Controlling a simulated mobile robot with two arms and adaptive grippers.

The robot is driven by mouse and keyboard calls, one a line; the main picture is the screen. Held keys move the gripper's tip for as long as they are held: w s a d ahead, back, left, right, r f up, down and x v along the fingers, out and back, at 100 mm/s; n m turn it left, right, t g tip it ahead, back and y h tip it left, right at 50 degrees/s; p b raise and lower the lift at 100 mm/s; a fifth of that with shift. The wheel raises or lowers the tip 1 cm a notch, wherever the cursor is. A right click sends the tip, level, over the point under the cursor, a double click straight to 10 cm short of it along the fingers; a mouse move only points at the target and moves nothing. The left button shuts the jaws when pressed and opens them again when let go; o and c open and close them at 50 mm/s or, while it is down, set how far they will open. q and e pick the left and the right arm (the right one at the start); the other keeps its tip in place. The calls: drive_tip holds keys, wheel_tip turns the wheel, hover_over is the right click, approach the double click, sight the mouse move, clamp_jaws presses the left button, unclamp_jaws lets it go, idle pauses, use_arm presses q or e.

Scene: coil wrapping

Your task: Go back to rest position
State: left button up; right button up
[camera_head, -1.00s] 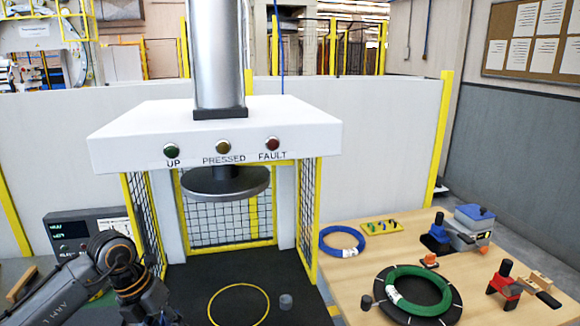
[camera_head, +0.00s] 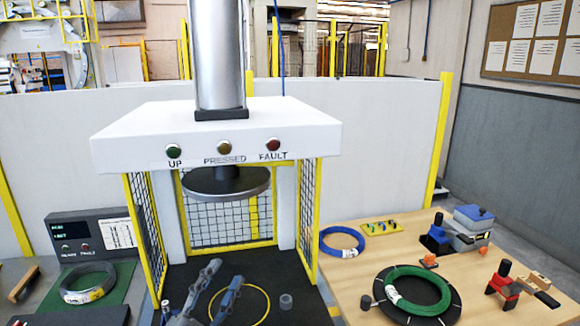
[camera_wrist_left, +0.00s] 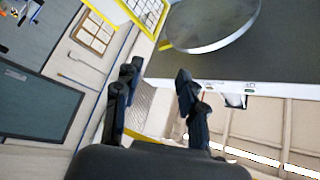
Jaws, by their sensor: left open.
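My left gripper (camera_head: 224,276) shows at the bottom centre of the head view, over the dark press bed (camera_head: 190,272) and the yellow ring (camera_head: 264,302) marked there. Its two fingers point up and stand apart, with nothing between them. The left wrist view also shows the fingers (camera_wrist_left: 157,78) spread and empty, with the round press plate (camera_wrist_left: 213,22) beyond them at the top. My right gripper is in neither view.
The press head (camera_head: 227,183) hangs above the bed between yellow mesh guards (camera_head: 307,215). A coil (camera_head: 88,284) lies on a green mat at left. A wooden table (camera_head: 345,279) at right holds a blue coil (camera_head: 342,241), a green coil (camera_head: 417,287) and tools.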

use_arm(q)
drive_tip(key=s+a+f+n+g+y, duration=0.4)
drive_tip(key=a+f+n+y, duration=0.15)
drive_tip(key=f, duration=0.35)
drive_tip(key=s+a+f+n+g+y, duration=0.35)
drive_tip(key=f+n, duration=0.25)
drive_tip(key=f, duration=0.3)
drive_tip(key=s+f+n+g+h, duration=0.1)
drive_tip(key=s+f+g, duration=0.45)
drive_tip(key=s, duration=0.45)
drive_tip(key=s+f+n+g, duration=0.1)
drive_tip(key=s+f+g, duration=0.4)
drive_tip(key=s, duration=0.5)
wheel_tip(320, 180, down, 28)
drive_tip(key=s, duration=0.2)
drive_tip(key=s+a+f+g, duration=0.1)
drive_tip(key=s+a+f, duration=0.1)
drive_tip(key=s+f, duration=1.3)
drive_tip(key=shift+s+f+m, duration=0.15)
drive_tip(key=shift+s+m, duration=0.2)
drive_tip(key=shift+s, duration=0.1)
